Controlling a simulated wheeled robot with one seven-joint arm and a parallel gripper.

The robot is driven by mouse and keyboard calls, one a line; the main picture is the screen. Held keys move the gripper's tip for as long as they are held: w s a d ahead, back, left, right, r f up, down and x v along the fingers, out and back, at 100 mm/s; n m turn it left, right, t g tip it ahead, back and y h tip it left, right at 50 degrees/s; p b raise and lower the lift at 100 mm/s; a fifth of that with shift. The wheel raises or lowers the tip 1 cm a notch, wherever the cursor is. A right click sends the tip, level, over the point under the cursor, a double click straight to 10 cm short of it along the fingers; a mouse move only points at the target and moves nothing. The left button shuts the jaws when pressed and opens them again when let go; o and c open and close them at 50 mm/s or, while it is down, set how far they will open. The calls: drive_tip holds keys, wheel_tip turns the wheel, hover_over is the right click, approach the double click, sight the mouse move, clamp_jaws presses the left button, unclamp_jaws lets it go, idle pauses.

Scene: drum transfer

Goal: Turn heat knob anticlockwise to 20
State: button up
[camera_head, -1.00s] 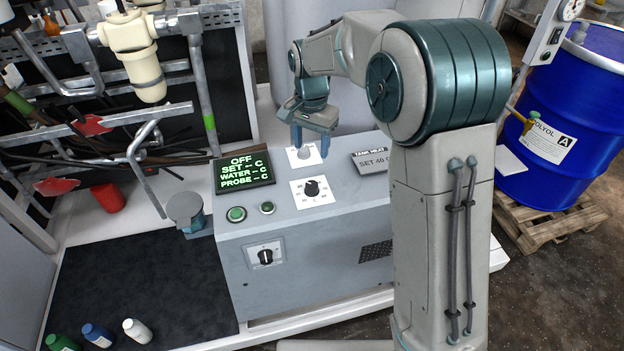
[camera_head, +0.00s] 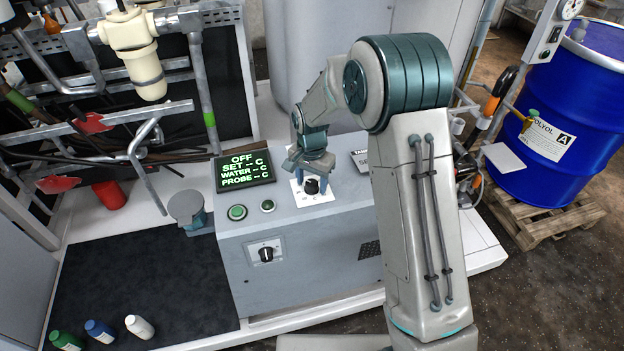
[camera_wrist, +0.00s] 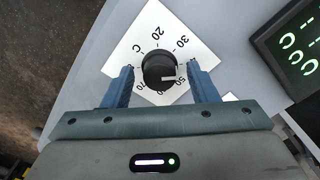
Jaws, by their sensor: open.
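The black heat knob (camera_head: 311,186) sits on a white dial plate on top of the grey control box. In the wrist view the knob (camera_wrist: 156,66) has a white mark pointing to the right side of its scale, near 50. The 20 is printed at the top of the plate (camera_wrist: 145,45). My gripper (camera_wrist: 160,74) is open, with one blue finger on each side of the knob and a visible gap on both sides. In the head view my gripper (camera_head: 322,183) hangs low over the dial, and its fingers partly cover the plate.
A display (camera_head: 244,167) reads OFF, with dashes for SET, WATER and PROBE. Two green buttons (camera_head: 237,212) sit left of the dial. Another knob (camera_head: 266,254) is on the box's front. Pipes (camera_head: 110,125) stand at the left, a blue drum (camera_head: 560,115) at the right.

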drive_tip(key=c, duration=1)
drive_tip(key=shift+o, duration=0.2)
drive_tip(key=n+b, duration=0.2)
drive_tip(key=n, duration=0.2)
drive_tip(key=shift+n, duration=0.4)
drive_tip(key=n+b, duration=0.1)
drive_tip(key=n, duration=0.8)
drive_tip(key=shift+r+n, duration=0.1)
drive_tip(key=shift+n, duration=2)
